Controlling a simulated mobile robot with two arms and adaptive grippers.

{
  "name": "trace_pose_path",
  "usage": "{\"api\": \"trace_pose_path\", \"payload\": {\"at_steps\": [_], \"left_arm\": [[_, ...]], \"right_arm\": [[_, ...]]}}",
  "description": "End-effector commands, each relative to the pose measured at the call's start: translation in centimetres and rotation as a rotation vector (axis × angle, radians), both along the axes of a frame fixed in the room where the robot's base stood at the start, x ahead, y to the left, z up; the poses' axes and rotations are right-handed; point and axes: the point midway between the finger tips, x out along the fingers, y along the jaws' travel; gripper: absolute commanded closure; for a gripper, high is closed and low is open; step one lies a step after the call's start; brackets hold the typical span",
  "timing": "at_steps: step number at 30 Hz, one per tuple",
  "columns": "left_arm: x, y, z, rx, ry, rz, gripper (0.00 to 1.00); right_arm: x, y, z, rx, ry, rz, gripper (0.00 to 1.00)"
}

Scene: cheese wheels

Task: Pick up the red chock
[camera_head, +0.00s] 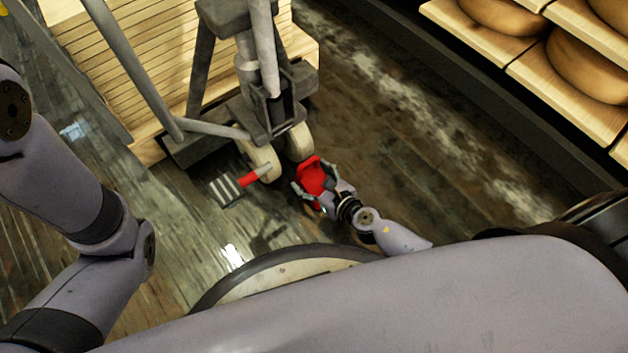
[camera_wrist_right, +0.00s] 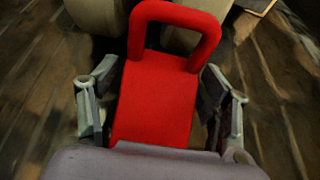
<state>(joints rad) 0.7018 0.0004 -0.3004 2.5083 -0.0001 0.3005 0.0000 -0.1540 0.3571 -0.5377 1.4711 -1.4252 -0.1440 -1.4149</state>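The red chock (camera_head: 311,176) is on the dark wooden floor, beside the wheels of a grey pallet jack. In the right wrist view the chock (camera_wrist_right: 155,105) shows a wedge body with a looped handle at its far end. My right gripper (camera_head: 316,181) is low at the chock, with one finger on each side of it. In the right wrist view the fingers of the gripper (camera_wrist_right: 160,78) are spread, with narrow gaps between them and the chock's sides. The chock's near end is hidden by my gripper's body. My left arm is at the left, but its gripper is out of view.
The pallet jack (camera_head: 262,108) stands just beyond the chock, its pale wheels (camera_head: 299,142) close to it. A red-tipped pedal (camera_head: 250,179) sits left of the chock. Slatted wood (camera_head: 150,60) is behind. Shelves with cheese wheels (camera_head: 585,70) stand at right; open floor lies between.

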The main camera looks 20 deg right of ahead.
Motion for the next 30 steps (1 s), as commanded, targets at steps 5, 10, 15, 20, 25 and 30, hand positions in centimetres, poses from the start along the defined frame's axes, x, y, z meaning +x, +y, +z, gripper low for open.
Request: {"api": "trace_pose_path", "payload": {"at_steps": [5, 10, 15, 20, 25, 30], "left_arm": [[0.07, 0.0, -0.01, 0.0, 0.002, 0.0, 1.0], [0.33, -0.06, 0.02, 0.002, 0.007, 0.001, 1.0], [0.6, -0.13, 0.04, 0.002, 0.013, 0.002, 1.0], [0.7, -0.16, 0.06, 0.002, 0.015, 0.003, 1.0], [0.69, -0.14, 0.07, 0.002, 0.015, 0.003, 1.0], [0.57, -0.02, 0.07, 0.0, 0.014, 0.001, 1.0]], "right_arm": [[0.03, -0.03, 0.01, 0.0, 0.0, 0.0, 0.43], [0.03, -0.03, 0.01, 0.0, 0.0, 0.0, 0.54], [0.03, -0.03, 0.01, 0.0, 0.0, 0.0, 0.66], [0.04, -0.03, 0.01, 0.0, 0.0, 0.0, 0.76], [0.11, -0.02, 0.12, 0.001, -0.002, 0.0, 0.83], [0.11, -0.01, 0.19, 0.001, -0.002, 0.0, 0.83]]}}
